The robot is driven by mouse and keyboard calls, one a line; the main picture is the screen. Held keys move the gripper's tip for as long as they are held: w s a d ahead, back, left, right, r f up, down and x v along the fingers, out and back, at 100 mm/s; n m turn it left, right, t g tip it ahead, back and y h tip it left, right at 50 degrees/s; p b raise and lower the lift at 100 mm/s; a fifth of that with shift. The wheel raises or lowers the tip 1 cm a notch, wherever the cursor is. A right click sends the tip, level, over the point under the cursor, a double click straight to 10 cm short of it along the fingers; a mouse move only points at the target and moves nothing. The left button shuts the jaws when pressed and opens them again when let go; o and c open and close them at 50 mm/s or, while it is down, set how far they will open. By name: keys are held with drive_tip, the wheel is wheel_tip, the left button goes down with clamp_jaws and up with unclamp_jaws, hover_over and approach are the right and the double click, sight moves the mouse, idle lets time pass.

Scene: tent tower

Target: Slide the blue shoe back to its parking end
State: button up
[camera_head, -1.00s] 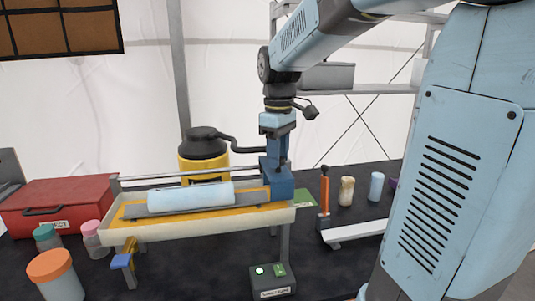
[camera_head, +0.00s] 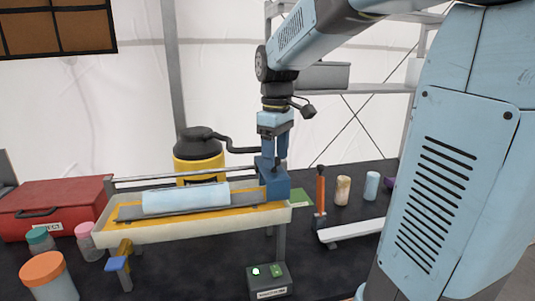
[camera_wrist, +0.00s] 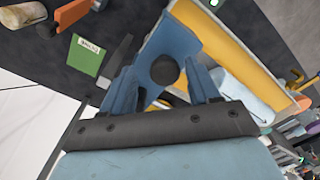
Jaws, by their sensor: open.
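The blue shoe (camera_head: 274,181) sits at the right end of the rail over the long tray (camera_head: 160,228). It also shows in the wrist view (camera_wrist: 178,42), with a round dark knob (camera_wrist: 165,69) on it. My gripper (camera_head: 277,160) is directly above the shoe, pointing down. In the wrist view its two blue fingers (camera_wrist: 165,88) are apart, one on each side of the knob. I cannot tell whether they touch it. A pale blue cylinder (camera_head: 186,198) lies on a grey strip in the yellow-lined tray, left of the shoe.
A metal rail (camera_head: 140,179) runs along the tray's back. A yellow canister (camera_head: 198,160) with a black hose stands behind. A red case (camera_head: 55,205) and several jars are left. A small box with a green light (camera_head: 268,281) is in front. An orange-handled tool (camera_head: 320,192) stands right.

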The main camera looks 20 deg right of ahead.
wheel_tip(320, 180, up, 14)
drive_tip(key=shift+f, duration=0.15)
idle(0.4)
idle(0.3)
drive_tip(key=s+d+f+m+t, duration=0.1)
drive_tip(key=s+f+m+t, duration=0.4)
drive_tip(key=s+f, duration=0.9)
drive_tip(key=s+m, duration=0.2)
drive_tip(key=m, duration=0.1)
drive_tip(key=shift+d+f+t, duration=0.3)
drive_tip(key=shift+d, duration=0.1)
